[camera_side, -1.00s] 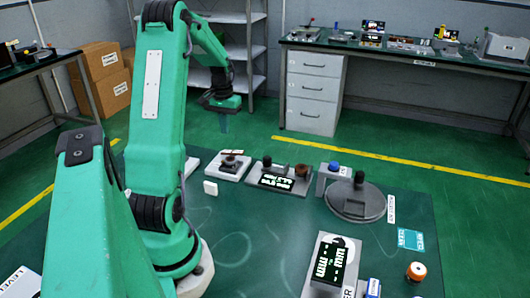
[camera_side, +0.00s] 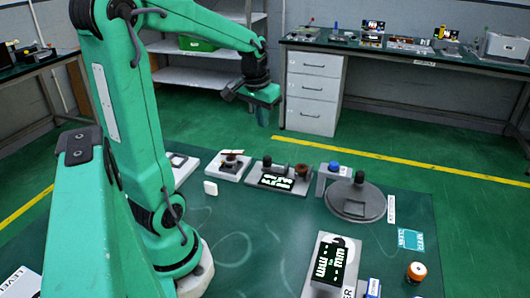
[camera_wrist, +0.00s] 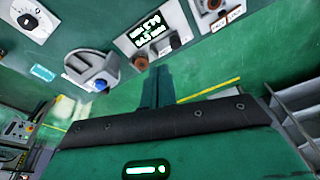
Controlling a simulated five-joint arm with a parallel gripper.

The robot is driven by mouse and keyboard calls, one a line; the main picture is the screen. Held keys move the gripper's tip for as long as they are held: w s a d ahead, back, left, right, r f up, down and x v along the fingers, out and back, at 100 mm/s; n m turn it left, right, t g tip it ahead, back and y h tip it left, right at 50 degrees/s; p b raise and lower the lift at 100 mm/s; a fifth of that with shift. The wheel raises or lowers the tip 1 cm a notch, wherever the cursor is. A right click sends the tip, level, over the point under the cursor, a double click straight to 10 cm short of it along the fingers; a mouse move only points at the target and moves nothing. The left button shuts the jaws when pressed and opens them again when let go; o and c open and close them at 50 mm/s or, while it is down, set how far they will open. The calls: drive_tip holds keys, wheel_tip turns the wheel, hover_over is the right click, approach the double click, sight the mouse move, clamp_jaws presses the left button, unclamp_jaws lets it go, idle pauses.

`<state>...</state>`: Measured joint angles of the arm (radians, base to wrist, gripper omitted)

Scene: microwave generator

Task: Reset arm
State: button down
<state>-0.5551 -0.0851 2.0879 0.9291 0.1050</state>
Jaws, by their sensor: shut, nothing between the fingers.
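My gripper (camera_side: 263,115) hangs in the air above the far side of the green work table (camera_side: 262,240), with its fingers pointing down. In the wrist view its fingers (camera_wrist: 156,88) are together with nothing between them. Below and near it in the side view are a device with a lit display and knobs (camera_side: 278,180), a small white device with a dark knob (camera_side: 230,165), and a round grey device with a black knob (camera_side: 356,198). My gripper touches none of them.
A display box (camera_side: 333,262) and an orange-and-white cylinder (camera_side: 416,271) sit at the table's near right. A drawer cabinet (camera_side: 313,92) and grey shelves (camera_side: 200,76) stand behind. The middle of the table is clear.

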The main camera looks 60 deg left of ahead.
drive_tip(key=s+d+r+m+t, duration=0.1)
drive_tip(key=s+d, duration=0.3)
drive_tip(key=d, duration=0.5)
drive_tip(key=s+d+r+m+t+h, duration=0.1)
drive_tip(key=s+d+m, duration=0.3)
drive_tip(key=d, duration=0.6)
drive_tip(key=shift+s+r+t, duration=0.2)
drive_tip(key=shift+r+t, duration=0.3)
drive_tip(key=shift+t, duration=0.3)
